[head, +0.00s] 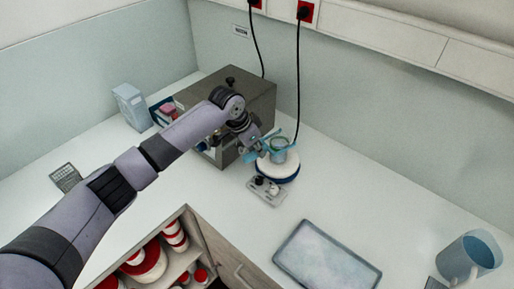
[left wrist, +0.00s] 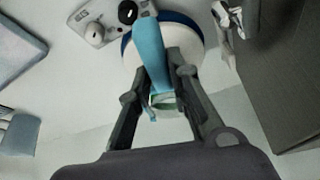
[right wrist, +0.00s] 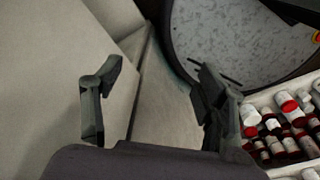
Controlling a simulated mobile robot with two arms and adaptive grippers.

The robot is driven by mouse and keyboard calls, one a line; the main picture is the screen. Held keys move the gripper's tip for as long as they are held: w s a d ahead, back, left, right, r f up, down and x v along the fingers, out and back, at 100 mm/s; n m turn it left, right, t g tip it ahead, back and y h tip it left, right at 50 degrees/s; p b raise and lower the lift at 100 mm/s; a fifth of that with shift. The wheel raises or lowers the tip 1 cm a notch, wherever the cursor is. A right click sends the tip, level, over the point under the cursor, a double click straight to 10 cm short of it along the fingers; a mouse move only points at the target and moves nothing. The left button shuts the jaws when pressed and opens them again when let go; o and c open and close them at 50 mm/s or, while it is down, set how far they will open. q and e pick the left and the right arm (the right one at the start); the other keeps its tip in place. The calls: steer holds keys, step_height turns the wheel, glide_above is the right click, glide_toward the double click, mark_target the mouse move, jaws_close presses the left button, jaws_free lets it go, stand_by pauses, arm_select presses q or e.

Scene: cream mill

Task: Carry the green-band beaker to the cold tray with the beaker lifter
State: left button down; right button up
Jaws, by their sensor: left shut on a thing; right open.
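The green-band beaker (head: 279,152) stands upright on or just over the white round top of a hotplate stirrer (head: 290,177). Part of it shows between my fingers in the left wrist view (left wrist: 176,103). My left gripper (head: 254,147) is shut on the blue beaker lifter (left wrist: 150,52), right at the beaker's left side. Blue lifter parts show close to the beaker; I cannot tell whether they grip it. The cold tray (head: 327,258), flat and grey-blue, lies empty on the counter in front. My right gripper (right wrist: 155,95) is open and empty, away from these things.
A blue jug (head: 470,256) stands at the right. An open shelf with red-and-white jars (head: 150,262) is below the counter. Counter between stirrer and tray is clear.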

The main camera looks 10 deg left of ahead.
arm_select(q)
steer(key=shift+r, duration=0.2)
steer(key=shift+r+p, duration=2.5)
steer(key=shift+r, duration=1.1)
